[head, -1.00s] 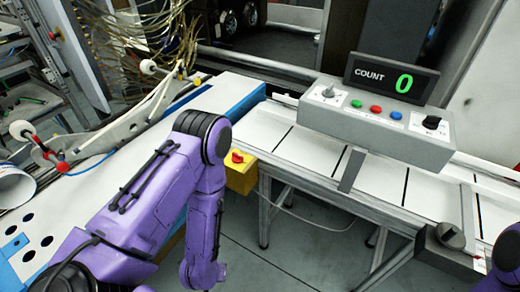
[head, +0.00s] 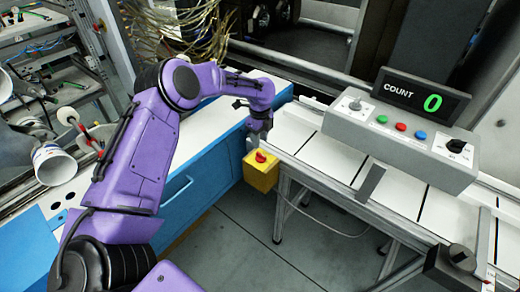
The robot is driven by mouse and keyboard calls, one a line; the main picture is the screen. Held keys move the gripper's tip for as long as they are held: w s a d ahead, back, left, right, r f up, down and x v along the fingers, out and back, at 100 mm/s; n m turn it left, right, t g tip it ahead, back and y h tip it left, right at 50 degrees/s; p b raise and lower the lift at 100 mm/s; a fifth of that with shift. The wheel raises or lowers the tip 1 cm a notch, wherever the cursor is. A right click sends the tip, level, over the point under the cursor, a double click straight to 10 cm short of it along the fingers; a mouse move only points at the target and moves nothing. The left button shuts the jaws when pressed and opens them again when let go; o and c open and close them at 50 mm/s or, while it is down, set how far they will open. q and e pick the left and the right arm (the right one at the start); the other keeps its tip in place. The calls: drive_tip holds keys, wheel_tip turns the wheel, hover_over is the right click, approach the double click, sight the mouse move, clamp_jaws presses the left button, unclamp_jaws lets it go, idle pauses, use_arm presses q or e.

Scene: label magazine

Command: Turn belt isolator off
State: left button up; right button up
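A grey control box (head: 405,145) stands on the conveyor (head: 310,155). It carries a light selector knob (head: 355,104) on a white plate at its left and a black rotary knob (head: 456,146) on a white plate at its right. Another dark knob (head: 461,256) sits on a block at the lower right. No label readable here says which is the belt isolator. My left gripper (head: 257,140) points down just above a yellow box (head: 261,172) with a red button (head: 260,156). It is small and its fingers are hard to make out. My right gripper is out of view.
A counter display (head: 422,95) reads COUNT 0 above the box's green, red and blue buttons (head: 401,126). A blue and white bench (head: 205,140) lies under my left arm. A white cup-like roll (head: 54,163) is at the left. Open floor (head: 250,235) lies before the conveyor.

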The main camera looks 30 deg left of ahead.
sight(260, 155)
use_arm(q)
wheel_tip(260, 155, down, 7)
drive_tip(key=shift+r+p, duration=0.15)
drive_tip(key=shift+p, duration=0.4)
clamp_jaws()
drive_tip(key=shift+n, duration=0.3)
drive_tip(key=n+b, duration=0.1)
drive_tip(key=n, duration=0.7)
drive_tip(key=shift+s, duration=0.1)
drive_tip(key=n, duration=0.4)
drive_tip(key=shift+d, duration=0.1)
drive_tip(key=shift+d+n, duration=0.1)
drive_tip(key=shift+n, duration=2.6)
